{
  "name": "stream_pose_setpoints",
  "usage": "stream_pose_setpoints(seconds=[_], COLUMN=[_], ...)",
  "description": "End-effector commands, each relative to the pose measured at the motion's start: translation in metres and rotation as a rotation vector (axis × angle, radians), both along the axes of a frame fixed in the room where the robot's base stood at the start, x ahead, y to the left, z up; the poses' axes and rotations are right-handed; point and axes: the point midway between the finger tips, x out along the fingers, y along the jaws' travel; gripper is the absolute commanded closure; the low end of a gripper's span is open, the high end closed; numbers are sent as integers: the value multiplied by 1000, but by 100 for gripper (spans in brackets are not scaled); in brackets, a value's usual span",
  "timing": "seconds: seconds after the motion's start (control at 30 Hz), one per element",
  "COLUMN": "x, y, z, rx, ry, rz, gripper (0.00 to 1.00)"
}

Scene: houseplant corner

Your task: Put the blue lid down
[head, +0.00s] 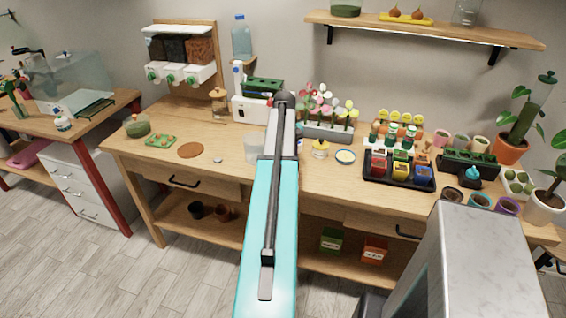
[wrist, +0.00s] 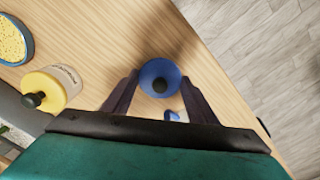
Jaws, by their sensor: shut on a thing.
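The blue lid (wrist: 146,73), round with a dark knob in its middle, shows in the wrist view between the fingertips of my gripper (wrist: 160,80). The two dark fingers are shut on it from either side. Bare wooden table surface shows around the lid; I cannot tell whether the lid touches it or hangs above. A small blue patch (wrist: 172,116) shows between the fingers, too small to name.
A jar with a yellow lid (head: 320,148) stands left of the lid in the wrist view (wrist: 66,84). A blue-rimmed bowl of yellow bits (head: 345,157) is beyond it. The wooden table's (wrist: 105,25) front edge is close by.

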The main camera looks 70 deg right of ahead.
Motion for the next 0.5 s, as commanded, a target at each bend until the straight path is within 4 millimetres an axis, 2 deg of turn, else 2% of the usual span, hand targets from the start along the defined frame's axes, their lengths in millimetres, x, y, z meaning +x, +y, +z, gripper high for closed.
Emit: stream_pose_setpoints(seconds=[0.13, 0.5], x=[0, 0], y=[0, 0], z=[-7, -9], rx=[0, 0], ry=[0, 0], rz=[0, 0], gripper=[68, 68])
